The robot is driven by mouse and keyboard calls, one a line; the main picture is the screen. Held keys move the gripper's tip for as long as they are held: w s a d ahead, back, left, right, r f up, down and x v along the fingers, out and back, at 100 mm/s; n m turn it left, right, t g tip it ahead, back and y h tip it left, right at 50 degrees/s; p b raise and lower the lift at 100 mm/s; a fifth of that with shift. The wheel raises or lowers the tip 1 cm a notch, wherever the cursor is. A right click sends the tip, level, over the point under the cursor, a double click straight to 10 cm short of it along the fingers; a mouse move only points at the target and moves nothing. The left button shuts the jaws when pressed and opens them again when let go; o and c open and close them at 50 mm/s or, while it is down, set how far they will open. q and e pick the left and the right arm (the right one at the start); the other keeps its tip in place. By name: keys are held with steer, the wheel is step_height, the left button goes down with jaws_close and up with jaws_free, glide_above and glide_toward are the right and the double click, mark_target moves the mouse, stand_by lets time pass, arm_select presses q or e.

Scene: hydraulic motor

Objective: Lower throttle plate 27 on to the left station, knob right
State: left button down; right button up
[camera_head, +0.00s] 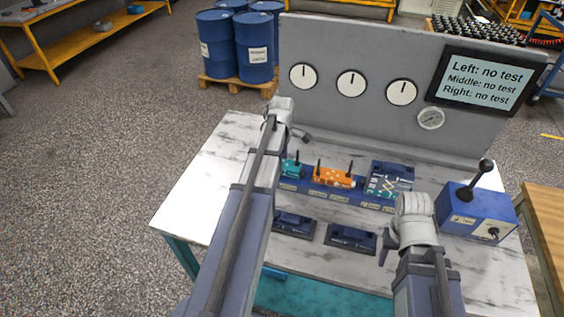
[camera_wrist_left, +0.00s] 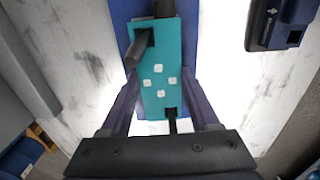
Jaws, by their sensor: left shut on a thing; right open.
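A teal plate (camera_wrist_left: 160,72) with pale round ports and black parts at both ends lies between the fingers of my left gripper (camera_wrist_left: 160,90), which is shut on it. In the head view the teal plate (camera_head: 294,168) shows just right of my left arm, over the left end of the blue bench block (camera_head: 318,191). My arm hides part of it and the left gripper's fingers. I cannot read its number or tell whether it touches the blue surface (camera_wrist_left: 122,12) beneath. My right gripper (camera_head: 385,248) is open and apart from the parts, partly hidden by its wrist.
An orange valve part (camera_head: 334,177) stands right of the teal plate, then a blue unit with a teal-and-white face (camera_head: 388,180). Dark blue stands (camera_head: 350,238) sit in front. A blue lever box (camera_head: 476,212) stands at right. The grey panel's screen (camera_head: 486,80) reads "no test" throughout.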

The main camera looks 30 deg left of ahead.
arm_select(q)
steer(key=shift+f, duration=0.1)
arm_select(e)
steer(key=shift+f, duration=0.1)
arm_select(q)
steer(key=shift+c, duration=0.2)
jaws_free()
step_height(320, 180, up, 8)
steer(key=p, duration=0.7)
steer(key=shift+p, duration=0.4)
arm_select(e)
step_height(320, 180, up, 8)
